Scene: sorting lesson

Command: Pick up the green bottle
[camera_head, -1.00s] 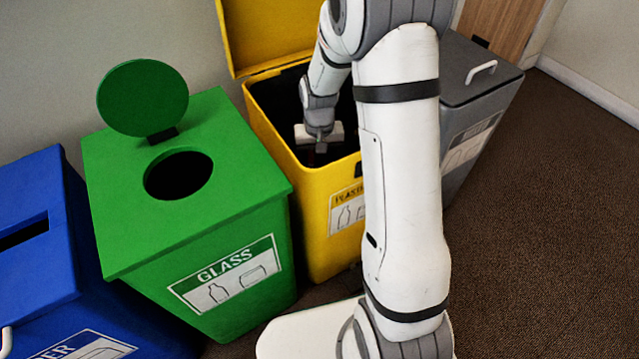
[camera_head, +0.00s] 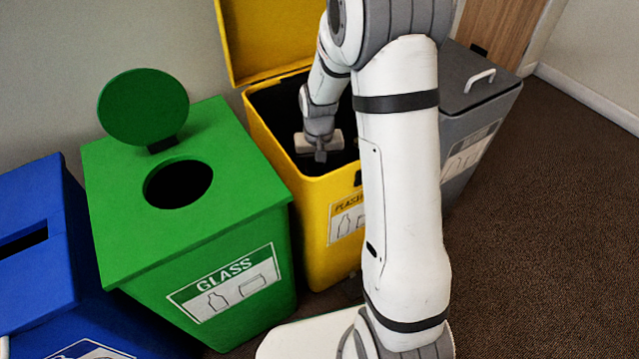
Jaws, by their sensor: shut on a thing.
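My gripper (camera_head: 321,154) points down inside the open mouth of the yellow plastic bin (camera_head: 330,187). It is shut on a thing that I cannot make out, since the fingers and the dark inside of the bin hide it. No green bottle shows in this view. My arm crosses in front of the bin's right side and covers part of it.
The yellow bin's lid (camera_head: 265,35) stands open. The green glass bin (camera_head: 240,180) has a round hole and a raised round lid (camera_head: 143,107). A blue bin (camera_head: 40,255) stands left, a grey bin (camera_head: 485,105) right. Brown carpet (camera_head: 560,230) lies free at right.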

